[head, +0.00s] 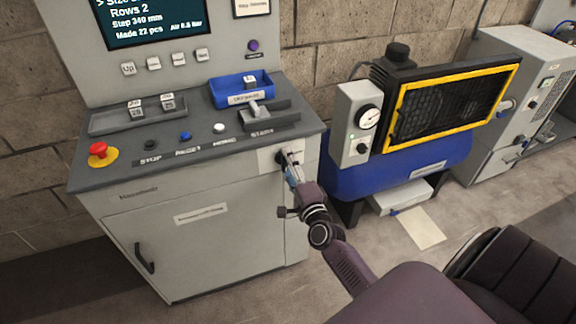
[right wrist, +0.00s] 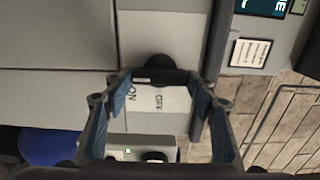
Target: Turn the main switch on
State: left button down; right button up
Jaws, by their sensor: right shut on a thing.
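The main switch (right wrist: 158,66) is a black rotary knob on a pale plate (right wrist: 160,122) marked ON and OFF, on the front face of the grey console (head: 190,222). In the head view the knob is mostly hidden behind my right gripper (head: 288,163). My right gripper is shut on the knob, with one finger at each side of it in the right wrist view (right wrist: 159,78). A small white mark shows on the knob's bar near the ON side; I cannot tell for sure which position it is in. My left gripper is out of view.
The console top carries a red emergency button (head: 102,154), several small buttons and a blue tray (head: 228,96). A blue compressor unit (head: 345,180) with a yellow-framed grille stands close at the right. A door handle (head: 144,259) sticks out of the console's lower front.

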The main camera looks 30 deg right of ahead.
jog(key=o, duration=1.2)
jog(key=shift+c, duration=0.2)
jog(key=shift+s, duration=0.15)
jog(key=v, duration=1.1)
jog(key=shift+s, duration=0.35)
jog(key=shift+f, duration=0.1)
jog(key=s+a+f+n+g+y, duration=0.2)
jog(key=s+a+f+n+g, duration=0.15)
jog(key=f, duration=0.75)
jog(key=s+a+f+n+g+y, duration=0.1)
jog(key=s+a+f+n+g, duration=0.3)
jog(key=f, duration=0.8)
jog(key=s+a+f+n+g+y, duration=0.1)
jog(key=s+a+f+n+y, duration=0.3)
jog(key=f, duration=0.7)
jog(key=s+f+n+g+h, duration=0.1)
jog(key=s+f+n+g, duration=0.3)
jog(key=s, duration=1)
jog(key=s+f+n+g+h, duration=0.1)
jog(key=s+f+n+g, duration=0.3)
jog(key=s+f+n, duration=0.3)
jog(key=s+f, duration=0.5)
jog(key=s, duration=0.2)
jog(key=shift+s+a+n+h, duration=0.2)
jog(key=shift+n+h, duration=0.1)
jog(key=shift+n, duration=0.05)
